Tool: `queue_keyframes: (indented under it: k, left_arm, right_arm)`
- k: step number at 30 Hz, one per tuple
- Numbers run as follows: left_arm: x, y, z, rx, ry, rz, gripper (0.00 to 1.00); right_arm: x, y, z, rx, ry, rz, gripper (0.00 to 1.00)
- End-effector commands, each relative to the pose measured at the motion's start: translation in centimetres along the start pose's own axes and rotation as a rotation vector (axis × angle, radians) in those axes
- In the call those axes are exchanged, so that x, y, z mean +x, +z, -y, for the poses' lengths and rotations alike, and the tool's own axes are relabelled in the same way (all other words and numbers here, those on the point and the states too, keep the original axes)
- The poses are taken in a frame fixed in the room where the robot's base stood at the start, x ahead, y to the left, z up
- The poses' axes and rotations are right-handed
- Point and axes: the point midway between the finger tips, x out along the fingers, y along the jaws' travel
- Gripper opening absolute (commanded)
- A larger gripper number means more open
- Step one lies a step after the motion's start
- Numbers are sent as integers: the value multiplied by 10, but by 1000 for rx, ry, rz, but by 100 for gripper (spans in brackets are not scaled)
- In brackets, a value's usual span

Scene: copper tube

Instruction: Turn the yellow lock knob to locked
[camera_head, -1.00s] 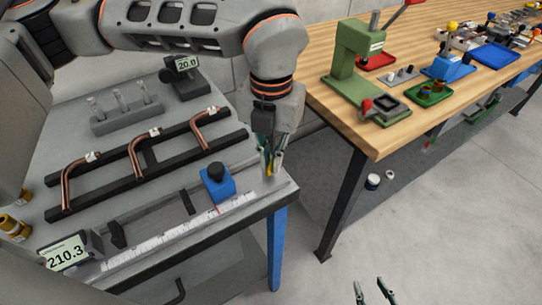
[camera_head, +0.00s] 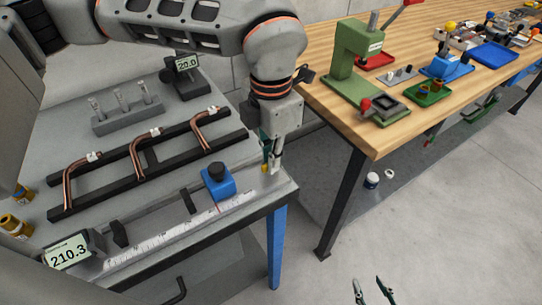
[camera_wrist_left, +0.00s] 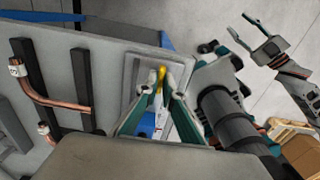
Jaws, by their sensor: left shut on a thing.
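The yellow lock knob (camera_wrist_left: 161,74) shows in the left wrist view as a small bar between the tips of my left gripper (camera_wrist_left: 161,88). In the head view my left gripper (camera_head: 270,166) points down near the right corner of the grey bench, and the fingers hide most of the knob. The fingers are shut on the knob. Whether it stands at locked cannot be read. My right gripper (camera_head: 374,291) is open and empty at the bottom of the head view, away from the bench; it also shows in the left wrist view (camera_wrist_left: 260,45).
A blue block with a black knob (camera_head: 217,184) sits beside the gripper on the white ruler (camera_head: 165,236). Bent copper tubes (camera_head: 133,155) lie on a black rack behind. A wooden workbench (camera_head: 330,95) stands to the right, across a floor gap.

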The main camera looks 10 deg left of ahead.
Motion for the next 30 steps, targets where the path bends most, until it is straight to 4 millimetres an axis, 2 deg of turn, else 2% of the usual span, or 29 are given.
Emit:
queue_keyframes:
  k: [15,18,30]
  left_arm:
    - [-2,1,0,20,2,4,0]
    - [-2,1,0,20,2,4,24]
    - [-4,0,0,19,1,2,24]
  right_arm:
    - [0,0,0,0,0,1,38]
    - [0,0,0,0,0,1,38]
    - [0,0,-2,-3,2,1,38]
